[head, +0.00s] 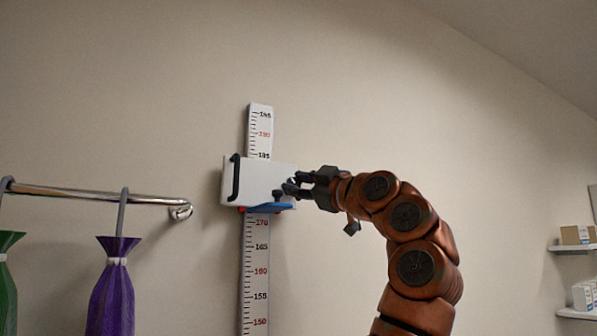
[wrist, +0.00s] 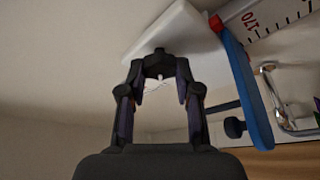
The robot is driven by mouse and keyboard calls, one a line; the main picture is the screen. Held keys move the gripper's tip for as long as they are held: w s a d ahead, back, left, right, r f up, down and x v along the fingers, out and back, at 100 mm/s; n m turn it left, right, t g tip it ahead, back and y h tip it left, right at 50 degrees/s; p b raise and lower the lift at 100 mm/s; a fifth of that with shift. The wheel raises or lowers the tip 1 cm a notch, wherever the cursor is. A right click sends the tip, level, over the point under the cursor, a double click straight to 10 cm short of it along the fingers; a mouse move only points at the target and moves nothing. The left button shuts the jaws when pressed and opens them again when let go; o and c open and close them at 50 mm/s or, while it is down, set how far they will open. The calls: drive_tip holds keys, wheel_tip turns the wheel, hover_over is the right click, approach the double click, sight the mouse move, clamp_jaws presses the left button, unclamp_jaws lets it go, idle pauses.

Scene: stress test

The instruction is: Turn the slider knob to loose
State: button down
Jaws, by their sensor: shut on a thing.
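The white slider block (head: 262,178) sits on a vertical height ruler (head: 256,262) on the wall, near the 175 region. It has a black handle (head: 235,178) on its left and a blue headpiece (head: 268,207) underneath. My gripper (head: 290,187) reaches in from the right at the block's right side. In the wrist view, my gripper's fingers (wrist: 158,82) are closed around a dark knob (wrist: 158,63) on the white block's side; the fingers partly hide it. Another small dark knob (wrist: 234,127) stands beside the blue headpiece, apart from the fingers. The knob's setting cannot be read.
Shelves with boxes (head: 577,235) are at the far right. The wall above and right of the ruler is clear.

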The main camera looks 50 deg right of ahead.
drive_tip(key=shift+d+r+n+g+y+p, duration=0.1)
drive_tip(key=shift+n+g+y+p, duration=0.1)
drive_tip(key=shift+n+p, duration=0.3)
drive_tip(key=shift+r+n+g+y+p, duration=0.1)
drive_tip(key=shift+n+y+p, duration=0.1)
drive_tip(key=shift+n+p, duration=0.3)
drive_tip(key=shift+f+n+p, duration=0.1)
drive_tip(key=shift+n+p, duration=0.2)
drive_tip(key=shift+n, duration=0.7)
drive_tip(key=shift+g+y, duration=0.3)
drive_tip(key=shift+y, duration=0.1)
drive_tip(key=shift+s+n+g, duration=0.1)
drive_tip(key=shift+n+g, duration=0.2)
drive_tip(key=shift+n, duration=1)
drive_tip(key=shift+n+y, duration=0.3)
drive_tip(key=c, duration=0.8)
unclamp_jaws()
